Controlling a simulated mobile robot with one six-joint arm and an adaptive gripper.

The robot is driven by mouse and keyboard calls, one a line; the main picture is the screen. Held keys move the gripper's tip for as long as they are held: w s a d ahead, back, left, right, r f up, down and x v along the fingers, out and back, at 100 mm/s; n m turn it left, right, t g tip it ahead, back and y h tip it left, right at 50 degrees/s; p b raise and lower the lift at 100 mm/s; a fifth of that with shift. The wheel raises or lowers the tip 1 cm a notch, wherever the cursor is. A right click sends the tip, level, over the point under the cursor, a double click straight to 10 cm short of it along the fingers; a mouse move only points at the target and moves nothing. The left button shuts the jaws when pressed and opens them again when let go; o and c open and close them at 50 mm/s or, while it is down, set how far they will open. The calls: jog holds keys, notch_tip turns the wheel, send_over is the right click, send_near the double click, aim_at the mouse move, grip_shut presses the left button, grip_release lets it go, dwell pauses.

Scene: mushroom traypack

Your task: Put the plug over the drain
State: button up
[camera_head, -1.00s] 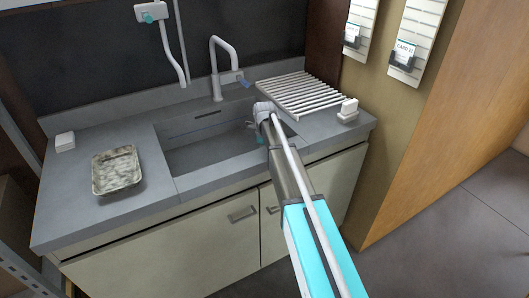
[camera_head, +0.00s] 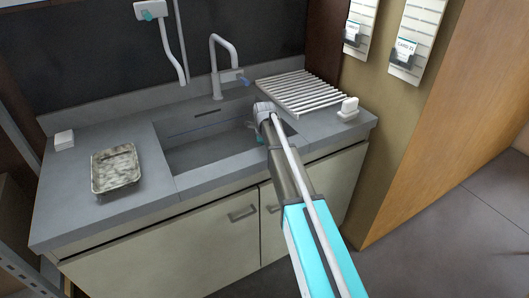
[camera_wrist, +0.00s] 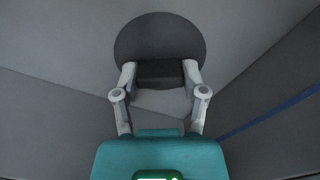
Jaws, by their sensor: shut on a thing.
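The plug (camera_wrist: 160,35) is a dark round disc with a black block-like grip on it, seen in the wrist view. My gripper (camera_wrist: 160,73) has its two grey fingers closed on the sides of that grip. In the head view my gripper (camera_head: 257,137) is down inside the sink basin (camera_head: 200,150), toward its right end, mostly hidden behind my arm. The plug cannot be made out there. The drain is not visible in either view; I cannot tell whether the plug covers it.
A tap (camera_head: 217,70) stands behind the basin. A ribbed drying rack (camera_head: 300,92) lies right of it, with a white block (camera_head: 348,108) beside it. A speckled tray (camera_head: 116,186) and a small white block (camera_head: 64,140) sit on the left counter. Basin walls surround my gripper.

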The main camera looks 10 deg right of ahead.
jog(key=shift+f, duration=0.1)
dwell(0.3)
jog(key=o, duration=1.1)
